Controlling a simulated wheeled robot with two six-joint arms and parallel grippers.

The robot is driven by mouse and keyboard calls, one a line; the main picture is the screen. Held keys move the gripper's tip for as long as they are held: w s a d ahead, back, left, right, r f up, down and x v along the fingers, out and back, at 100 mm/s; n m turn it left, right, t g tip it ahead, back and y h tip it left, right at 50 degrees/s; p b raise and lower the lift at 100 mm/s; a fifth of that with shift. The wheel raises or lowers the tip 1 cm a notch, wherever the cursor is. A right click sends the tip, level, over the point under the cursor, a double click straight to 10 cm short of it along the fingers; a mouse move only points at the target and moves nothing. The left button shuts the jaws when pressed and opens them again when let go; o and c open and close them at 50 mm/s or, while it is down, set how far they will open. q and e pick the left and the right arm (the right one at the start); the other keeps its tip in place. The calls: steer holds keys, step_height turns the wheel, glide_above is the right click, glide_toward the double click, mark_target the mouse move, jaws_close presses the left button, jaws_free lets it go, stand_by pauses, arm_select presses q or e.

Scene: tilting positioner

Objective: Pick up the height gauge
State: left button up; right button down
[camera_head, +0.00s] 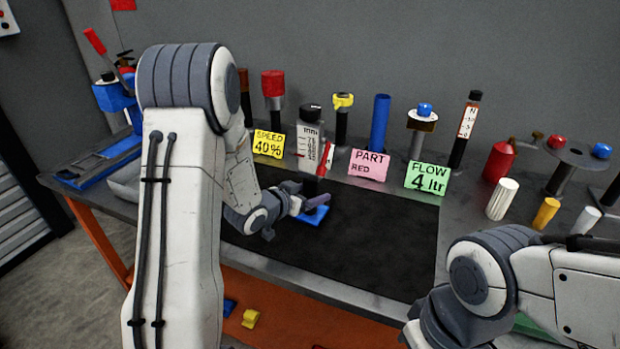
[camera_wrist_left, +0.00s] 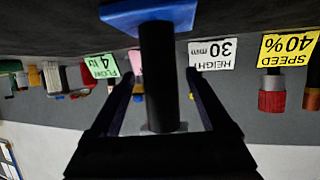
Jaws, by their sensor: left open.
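The height gauge (camera_head: 311,133) stands upright on the dark mat, with a blue base, a black stem, a white part with scale marks and a black top. In the left wrist view, which is upside down, its black stem (camera_wrist_left: 160,70) rises from the blue base (camera_wrist_left: 150,14). My left gripper (camera_head: 309,200) is low at the stem, just above the base. Its open fingers lie on either side of the stem, with visible gaps. My right arm shows at the lower right; its gripper is out of view.
Cards marked speed (camera_head: 269,144), part (camera_head: 367,165) and flow (camera_head: 428,179) stand behind the mat (camera_head: 370,240). A blue tube (camera_head: 379,122) and several other upright items line the back. The mat's right part is clear.

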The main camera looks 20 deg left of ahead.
arm_select(q)
steer(key=x, duration=0.3)
steer(key=shift+w, duration=0.1)
jaws_close()
stand_by(1.3)
